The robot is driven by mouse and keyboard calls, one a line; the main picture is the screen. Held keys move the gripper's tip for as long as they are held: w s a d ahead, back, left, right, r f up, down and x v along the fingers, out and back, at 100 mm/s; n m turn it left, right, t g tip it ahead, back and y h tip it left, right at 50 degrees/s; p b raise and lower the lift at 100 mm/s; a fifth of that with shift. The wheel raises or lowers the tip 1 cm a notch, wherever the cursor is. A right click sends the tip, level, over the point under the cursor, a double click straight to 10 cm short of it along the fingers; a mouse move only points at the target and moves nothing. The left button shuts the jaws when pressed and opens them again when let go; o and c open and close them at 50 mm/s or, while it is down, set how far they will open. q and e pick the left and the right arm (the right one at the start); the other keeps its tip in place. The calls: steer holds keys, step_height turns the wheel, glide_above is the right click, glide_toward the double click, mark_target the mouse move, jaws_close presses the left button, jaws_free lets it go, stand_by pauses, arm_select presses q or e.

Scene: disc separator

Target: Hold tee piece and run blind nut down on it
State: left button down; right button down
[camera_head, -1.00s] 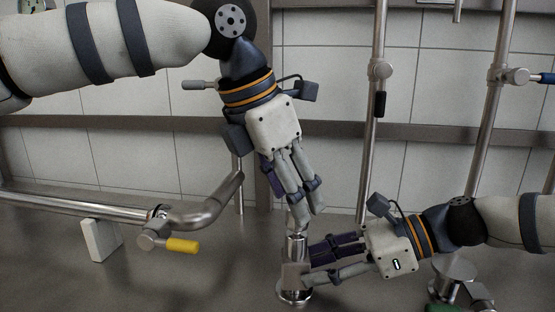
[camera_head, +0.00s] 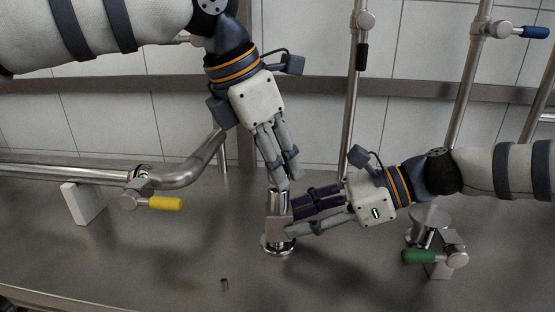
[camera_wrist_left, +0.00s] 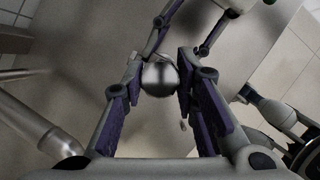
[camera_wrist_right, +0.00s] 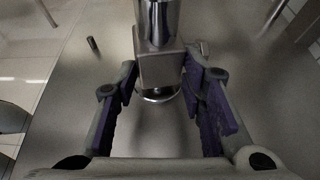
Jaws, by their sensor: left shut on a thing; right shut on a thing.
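The tee piece (camera_head: 278,229) stands upright on the bench, a square metal body with a round tube above and a flange at its foot. It also shows in the right wrist view (camera_wrist_right: 160,70). My right gripper (camera_head: 288,217) is shut on its square body from the right. The blind nut (camera_wrist_left: 159,78) is a shiny round cap between the fingers of my left gripper (camera_head: 279,186). That gripper is shut on it from above, at the top of the tee's tube. The fingers hide where nut and tube meet.
A pipe with a yellow-handled valve (camera_head: 160,203) and a white block (camera_head: 82,204) are at the left. A green-handled valve (camera_head: 430,257) stands at the right. A small dark pin (camera_head: 224,284) lies on the front bench. Vertical pipes rise behind.

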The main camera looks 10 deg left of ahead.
arm_select(q)
steer(key=shift+m+g+h, duration=0.3)
steer(key=shift+m, duration=0.7)
steer(key=m+g, duration=0.1)
steer(key=m, duration=0.2)
steer(key=shift+d+m+g, duration=0.1)
steer(key=shift+m+g, duration=0.5)
steer(key=shift+m, duration=1.1)
steer(key=m+g, duration=0.1)
steer(key=m, duration=0.2)
steer(key=shift+w+g, duration=0.1)
steer(key=shift+g, duration=0.2)
